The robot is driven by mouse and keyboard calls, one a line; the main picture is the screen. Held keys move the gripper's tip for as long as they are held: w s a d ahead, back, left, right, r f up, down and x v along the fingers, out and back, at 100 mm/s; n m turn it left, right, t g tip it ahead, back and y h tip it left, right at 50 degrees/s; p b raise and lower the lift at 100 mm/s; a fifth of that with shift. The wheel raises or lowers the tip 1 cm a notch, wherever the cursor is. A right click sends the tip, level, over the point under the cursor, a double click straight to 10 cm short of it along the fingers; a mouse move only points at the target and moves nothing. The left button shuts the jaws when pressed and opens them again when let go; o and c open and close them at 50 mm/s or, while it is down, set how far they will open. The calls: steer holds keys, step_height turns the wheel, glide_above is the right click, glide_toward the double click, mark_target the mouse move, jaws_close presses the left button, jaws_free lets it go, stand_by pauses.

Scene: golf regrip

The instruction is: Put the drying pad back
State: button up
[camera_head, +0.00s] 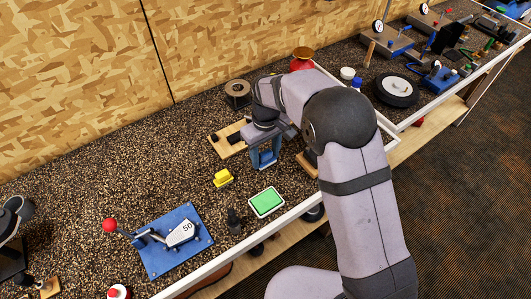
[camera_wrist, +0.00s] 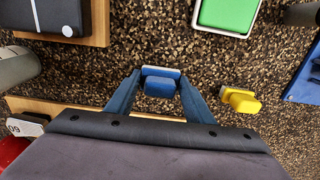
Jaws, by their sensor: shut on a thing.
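My gripper (camera_wrist: 158,98) is shut on a small blue block with a pale face, which I take to be the drying pad (camera_wrist: 160,86). The pad sits between the two blue fingertips in the wrist view. In the head view my gripper (camera_head: 264,158) points down over the dark speckled bench, and the pad is hard to tell from the blue fingers. Whether the pad touches the bench is not clear. A wooden board (camera_head: 230,148) lies just behind and left of the gripper, partly hidden by my arm; its edge also shows in the wrist view (camera_wrist: 90,106).
A yellow block (camera_head: 222,178) and a white-rimmed tray with a green surface (camera_head: 266,202) lie nearby. A blue plate with a red-knobbed lever (camera_head: 172,240) is farther left. A wooden block (camera_head: 309,163) sits right. Bare bench lies left.

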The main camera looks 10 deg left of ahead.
mark_target(266, 153)
steer(key=shift+f, duration=0.15)
steer(key=shift+f, duration=0.15)
steer(key=o, duration=1)
steer(key=shift+o, duration=0.2)
step_height(266, 153, up, 12)
steer(key=b, duration=0.2)
steer(key=shift+r+b, duration=0.2)
steer(key=shift+b, duration=0.2)
steer(key=shift+d, duration=0.1)
